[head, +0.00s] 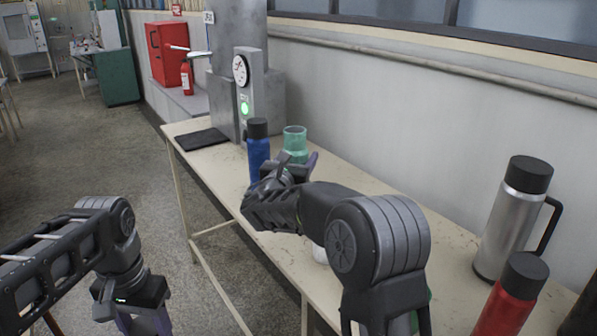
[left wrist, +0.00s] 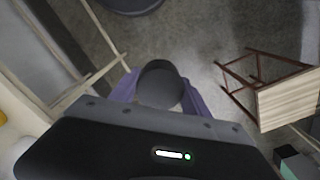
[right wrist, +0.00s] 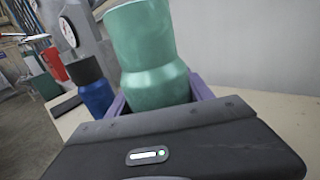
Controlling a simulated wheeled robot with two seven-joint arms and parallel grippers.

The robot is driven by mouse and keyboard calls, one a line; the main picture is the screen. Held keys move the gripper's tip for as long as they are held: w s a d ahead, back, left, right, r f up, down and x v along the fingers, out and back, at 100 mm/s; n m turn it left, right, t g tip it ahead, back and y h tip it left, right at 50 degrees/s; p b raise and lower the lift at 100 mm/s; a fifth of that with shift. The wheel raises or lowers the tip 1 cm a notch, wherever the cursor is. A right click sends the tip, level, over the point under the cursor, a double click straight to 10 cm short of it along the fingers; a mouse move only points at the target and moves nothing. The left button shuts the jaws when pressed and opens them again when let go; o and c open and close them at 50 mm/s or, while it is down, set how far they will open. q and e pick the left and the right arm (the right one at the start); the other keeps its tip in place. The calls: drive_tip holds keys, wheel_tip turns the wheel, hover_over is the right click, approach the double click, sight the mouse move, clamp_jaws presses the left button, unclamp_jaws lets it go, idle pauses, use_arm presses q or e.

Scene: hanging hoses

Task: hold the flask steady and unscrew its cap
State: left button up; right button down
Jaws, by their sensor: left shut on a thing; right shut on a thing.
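The green flask (head: 295,144) stands above the bench with its top bare and seemingly open, no cap on it. It fills the middle of the right wrist view (right wrist: 150,55), upright or slightly tilted, its top edge cut off. My right gripper (head: 290,170) is shut around its body. My left gripper (head: 146,322) is low at the left, off the bench and over the floor, partly cut off by the frame. In the left wrist view its purple fingers are shut on a dark round cap (left wrist: 160,84).
A blue flask (head: 258,152) with a black cap stands just left of the green one. A silver jug (head: 513,217) and a red flask (head: 512,296) stand at the right. A grey gauge post (head: 247,85) and dark mat (head: 201,139) are at the bench's far end.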

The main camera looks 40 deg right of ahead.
wheel_tip(320, 180, down, 4)
drive_tip(key=shift+r, duration=0.2)
drive_tip(key=shift+c, duration=2.1)
unclamp_jaws()
use_arm(q)
drive_tip(key=shift+f+b, duration=0.8)
use_arm(e)
drive_tip(key=v, duration=1.2)
